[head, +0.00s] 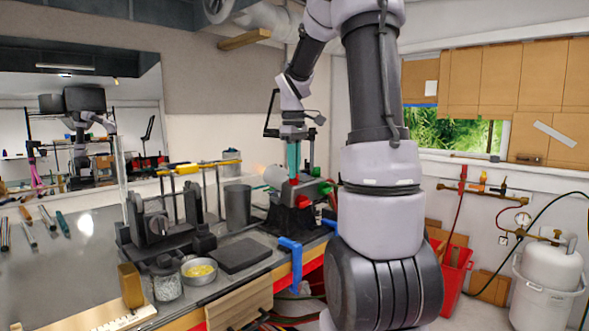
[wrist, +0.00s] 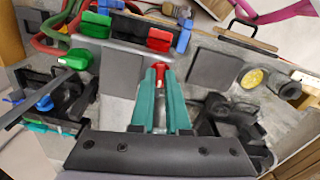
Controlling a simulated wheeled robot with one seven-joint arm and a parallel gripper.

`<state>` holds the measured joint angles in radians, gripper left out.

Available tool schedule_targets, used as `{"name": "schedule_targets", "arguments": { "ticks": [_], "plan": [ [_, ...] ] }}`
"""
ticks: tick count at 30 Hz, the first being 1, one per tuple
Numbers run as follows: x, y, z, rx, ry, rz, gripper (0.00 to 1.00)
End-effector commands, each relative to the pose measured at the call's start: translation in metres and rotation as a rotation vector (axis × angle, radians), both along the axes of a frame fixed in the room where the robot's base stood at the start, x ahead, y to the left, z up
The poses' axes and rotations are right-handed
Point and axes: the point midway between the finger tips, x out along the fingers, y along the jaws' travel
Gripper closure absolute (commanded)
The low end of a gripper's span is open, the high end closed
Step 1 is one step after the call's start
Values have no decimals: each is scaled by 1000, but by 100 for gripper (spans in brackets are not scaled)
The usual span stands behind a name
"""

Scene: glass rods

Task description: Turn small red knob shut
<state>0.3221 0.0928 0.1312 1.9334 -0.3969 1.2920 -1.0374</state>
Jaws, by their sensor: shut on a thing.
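The small red knob (wrist: 160,69) shows between my gripper's teal fingertips in the wrist view, and in the head view it is a spot of red (head: 293,182) just under them. My gripper (wrist: 159,76) points down at the dark torch on the bench and is shut on this knob; it also shows in the head view (head: 293,174). The fingers hide part of the knob, and its turn angle cannot be told. A larger red knob (wrist: 158,41) is just beyond the fingertips, apart from them.
A dark pad (head: 243,255), a bowl of yellow material (head: 199,271) and a glass jar (head: 167,287) are on the bench. A blue clamp (head: 291,258) is at the bench edge.

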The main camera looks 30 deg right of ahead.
Motion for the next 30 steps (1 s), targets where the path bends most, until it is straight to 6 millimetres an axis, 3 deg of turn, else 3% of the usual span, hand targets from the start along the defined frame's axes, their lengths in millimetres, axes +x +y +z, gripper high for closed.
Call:
{"name": "schedule_targets", "arguments": {
  "ticks": [8,30],
  "plan": [
    [0,-1,-2,26,14,-156,100],
    [-1,-3,-3,142,60,-843,100]
  ]
}}
